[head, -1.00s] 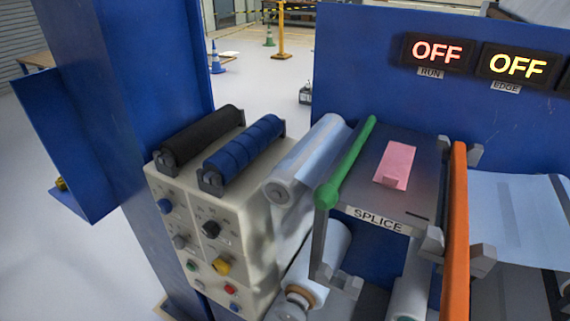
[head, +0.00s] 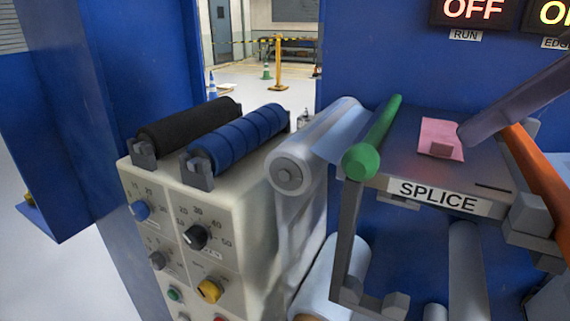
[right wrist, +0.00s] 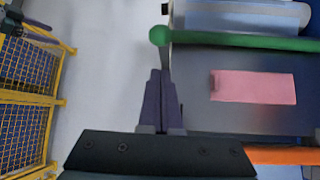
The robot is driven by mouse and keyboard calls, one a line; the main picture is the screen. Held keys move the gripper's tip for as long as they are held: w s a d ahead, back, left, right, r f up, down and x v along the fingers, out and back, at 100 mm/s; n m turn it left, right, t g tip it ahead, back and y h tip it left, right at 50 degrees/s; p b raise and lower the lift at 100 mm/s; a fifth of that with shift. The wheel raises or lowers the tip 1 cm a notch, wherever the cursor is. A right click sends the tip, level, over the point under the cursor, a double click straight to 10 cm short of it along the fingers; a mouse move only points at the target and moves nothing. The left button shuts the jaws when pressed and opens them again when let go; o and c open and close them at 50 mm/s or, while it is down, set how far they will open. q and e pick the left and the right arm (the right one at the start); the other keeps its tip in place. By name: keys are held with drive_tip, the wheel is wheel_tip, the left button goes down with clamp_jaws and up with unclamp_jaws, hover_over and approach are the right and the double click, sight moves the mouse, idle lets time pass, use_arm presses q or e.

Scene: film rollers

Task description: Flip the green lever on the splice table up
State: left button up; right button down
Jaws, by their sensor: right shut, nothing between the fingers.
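The green lever (head: 382,132) is a bar with a round knob at its near end. It lies along the left edge of the grey splice table (head: 470,172), above the SPLICE label. In the right wrist view the green lever (right wrist: 235,42) runs across the top, knob at left. My right gripper (head: 468,134) comes in from the upper right and overlaps the table by the pink sheet. In the right wrist view my right gripper (right wrist: 160,75) is shut and empty, its tips pointing at the knob with a visible gap. My left gripper is not in view.
A pink sheet (head: 441,131) lies on the table, and an orange bar (head: 540,172) runs along its right side. A clear film roll (head: 300,165) is left of the lever. A beige control box (head: 150,182) carries black and blue rollers. Blue panels stand behind.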

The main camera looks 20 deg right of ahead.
drive_tip(key=p+x, duration=0.2)
drive_tip(key=x, duration=0.7)
drive_tip(key=shift+a+p, duration=0.15)
drive_tip(key=shift+p, duration=0.25)
drive_tip(key=shift+w+a+f, duration=0.2)
drive_tip(key=shift+f, duration=0.15)
